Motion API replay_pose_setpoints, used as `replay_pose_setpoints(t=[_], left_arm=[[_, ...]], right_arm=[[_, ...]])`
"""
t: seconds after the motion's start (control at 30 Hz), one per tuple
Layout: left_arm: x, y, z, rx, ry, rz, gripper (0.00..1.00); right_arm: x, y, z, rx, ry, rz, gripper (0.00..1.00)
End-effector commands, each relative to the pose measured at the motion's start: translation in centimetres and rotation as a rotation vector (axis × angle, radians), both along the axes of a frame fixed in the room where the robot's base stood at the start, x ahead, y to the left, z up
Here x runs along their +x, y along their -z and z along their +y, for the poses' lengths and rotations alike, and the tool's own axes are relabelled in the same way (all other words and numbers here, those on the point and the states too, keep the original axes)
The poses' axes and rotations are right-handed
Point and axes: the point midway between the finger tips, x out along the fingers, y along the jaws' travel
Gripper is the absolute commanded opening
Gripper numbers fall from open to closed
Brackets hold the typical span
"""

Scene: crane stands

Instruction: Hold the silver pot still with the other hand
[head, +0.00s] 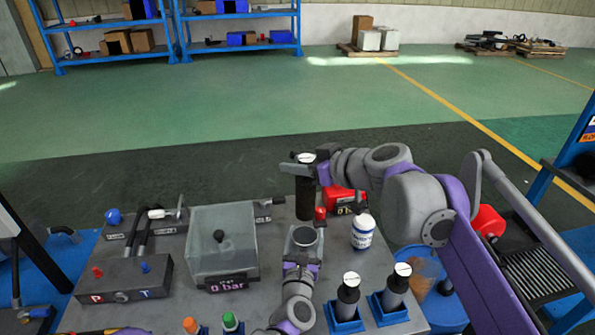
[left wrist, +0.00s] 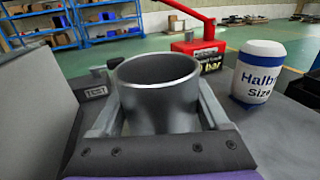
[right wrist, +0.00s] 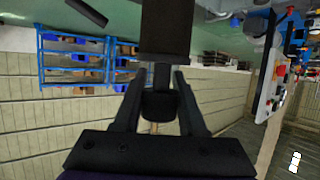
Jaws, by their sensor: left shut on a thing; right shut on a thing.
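The silver pot (head: 305,236) stands upright on the grey bench, and its open, empty-looking mouth faces up. It fills the middle of the left wrist view (left wrist: 157,88). My left gripper (head: 303,262) is shut on it, with one finger along each side. My right gripper (head: 322,172) is up behind the pot, shut on a dark piece (right wrist: 160,104) at the top of a black upright cylinder (head: 305,200). In the right wrist view a dark block (right wrist: 165,32) reaches beyond the fingertips. I cannot tell whether the cylinder touches the bench.
A white and blue jar (head: 362,232) stands right of the pot, with a red device (head: 342,200) behind. A clear box with a bar display (head: 222,250) stands left. Two dark cylinders in blue holders (head: 346,318) stand at front right. Bare bench (head: 275,290) shows left of my left gripper.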

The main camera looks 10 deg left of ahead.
Motion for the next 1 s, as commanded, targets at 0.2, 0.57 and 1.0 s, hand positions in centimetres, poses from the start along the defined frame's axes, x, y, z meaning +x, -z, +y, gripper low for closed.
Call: replay_pose_setpoints(t=[0.2,0.57,1.0], left_arm=[[0.0,0.0,0.0,0.000,0.000,0.000,0.89],[-0.3,0.0,0.0,0.000,0.000,0.000,1.00],[-8.3,0.0,-0.8,-0.001,0.003,0.000,1.00]], right_arm=[[0.0,0.0,0.0,0.000,0.000,0.000,0.00],[0.0,0.0,0.0,0.000,0.000,0.000,0.00],[0.0,0.0,0.0,0.000,0.000,0.000,0.00]])
